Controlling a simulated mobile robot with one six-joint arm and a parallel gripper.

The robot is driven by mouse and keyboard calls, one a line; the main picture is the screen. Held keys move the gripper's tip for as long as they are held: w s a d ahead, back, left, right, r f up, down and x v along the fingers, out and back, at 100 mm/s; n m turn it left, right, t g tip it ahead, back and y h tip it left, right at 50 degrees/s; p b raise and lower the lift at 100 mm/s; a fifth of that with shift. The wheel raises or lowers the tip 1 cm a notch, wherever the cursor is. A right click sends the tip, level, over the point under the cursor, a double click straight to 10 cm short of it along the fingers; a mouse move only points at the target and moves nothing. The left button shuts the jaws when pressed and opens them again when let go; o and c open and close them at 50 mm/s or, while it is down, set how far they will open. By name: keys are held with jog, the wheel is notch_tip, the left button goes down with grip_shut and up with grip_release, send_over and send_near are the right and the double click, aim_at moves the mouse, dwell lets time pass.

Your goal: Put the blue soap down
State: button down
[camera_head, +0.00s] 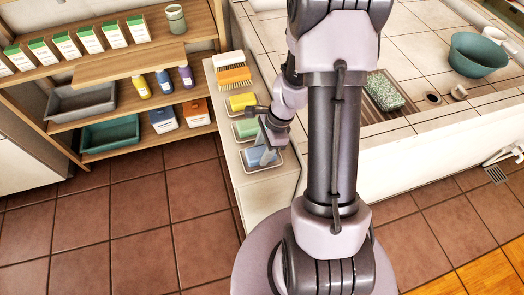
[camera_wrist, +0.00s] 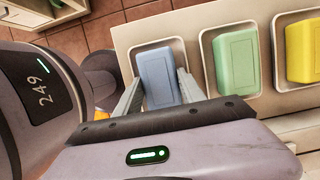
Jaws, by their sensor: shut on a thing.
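The blue soap (camera_wrist: 159,76) is a light blue bar with rounded edges. My gripper (camera_wrist: 157,85) is shut on it, with one grey finger along each side. The soap is at a white dish (camera_wrist: 184,45), whose rim shows around it; I cannot tell whether the soap touches the dish floor. In the head view the blue soap (camera_head: 257,156) is at the nearest dish (camera_head: 277,163) on the narrow counter, partly behind my gripper (camera_head: 262,150).
A green soap (camera_wrist: 237,62) and a yellow soap (camera_wrist: 303,50) lie in their own dishes beside it. Brushes (camera_head: 233,76) lie farther back. A shelf (camera_head: 150,115) with bottles and bins stands left. A tiled basin counter (camera_head: 415,55) with a teal bowl (camera_head: 478,54) is right.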

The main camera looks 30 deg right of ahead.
jog(key=shift+f, duration=0.2)
jog(key=c, duration=0.7)
grip_release()
